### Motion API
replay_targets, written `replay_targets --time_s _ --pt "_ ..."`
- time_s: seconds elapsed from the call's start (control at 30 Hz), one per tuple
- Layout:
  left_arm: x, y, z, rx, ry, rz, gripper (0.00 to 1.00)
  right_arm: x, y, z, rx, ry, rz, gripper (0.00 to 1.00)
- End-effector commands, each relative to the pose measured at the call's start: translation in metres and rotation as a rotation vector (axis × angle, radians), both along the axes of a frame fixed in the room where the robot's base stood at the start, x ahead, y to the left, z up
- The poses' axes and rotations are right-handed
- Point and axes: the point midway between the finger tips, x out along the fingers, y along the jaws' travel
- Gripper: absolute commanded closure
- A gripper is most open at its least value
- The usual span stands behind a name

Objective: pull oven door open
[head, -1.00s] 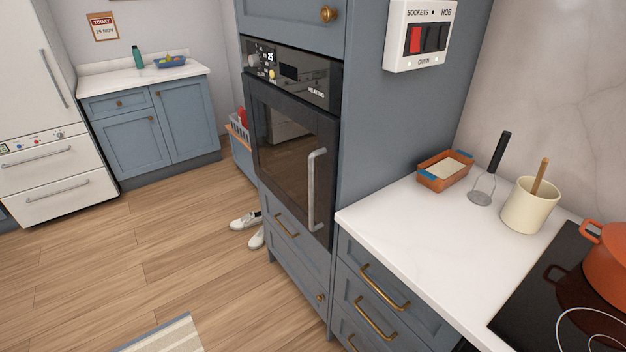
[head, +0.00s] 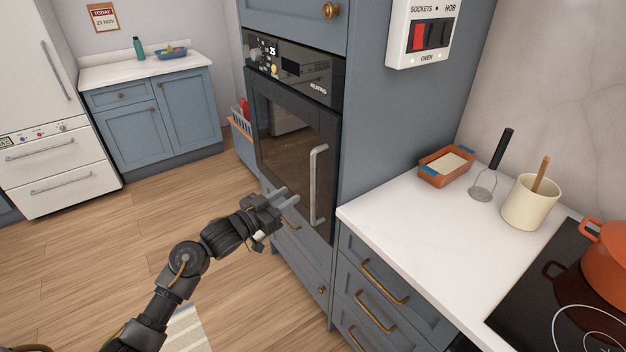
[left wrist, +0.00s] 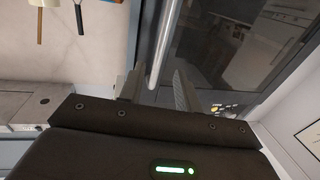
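The built-in oven's dark glass door (head: 285,135) is shut in the tall blue cabinet. Its pale vertical bar handle (head: 317,185) is on the door's right side. My left gripper (head: 291,196) is in front of the door's lower part, left of the handle and apart from it in the head view. In the left wrist view the two fingers (left wrist: 157,88) are spread, and the handle (left wrist: 164,42) lies in line with the gap between them, beyond the tips. The gripper holds nothing. My right gripper is in neither view.
Drawers with brass handles (head: 379,309) are below the white counter (head: 410,220) to the right. A terracotta dish (head: 446,167), a cream utensil pot (head: 529,203) and an orange pot (head: 606,258) stand there. The wooden floor (head: 80,270) left of the oven is open.

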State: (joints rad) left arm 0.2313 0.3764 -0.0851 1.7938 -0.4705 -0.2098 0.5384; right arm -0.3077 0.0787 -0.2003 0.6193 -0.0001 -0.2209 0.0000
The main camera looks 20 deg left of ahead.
Motion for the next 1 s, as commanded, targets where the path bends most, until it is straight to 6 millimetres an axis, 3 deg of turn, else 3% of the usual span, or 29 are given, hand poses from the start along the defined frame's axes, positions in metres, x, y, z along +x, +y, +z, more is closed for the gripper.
replay_targets --time_s 0.17,0.7,1.0 --pt "0.007 -0.004 0.001 -0.002 0.0 0.001 0.67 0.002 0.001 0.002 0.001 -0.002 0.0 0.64" --pt "0.085 -0.046 0.0 -0.002 0.002 0.002 0.67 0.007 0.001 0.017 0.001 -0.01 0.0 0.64" --pt "0.096 -0.051 -0.001 0.001 0.002 0.002 0.67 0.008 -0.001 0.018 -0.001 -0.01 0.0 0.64"
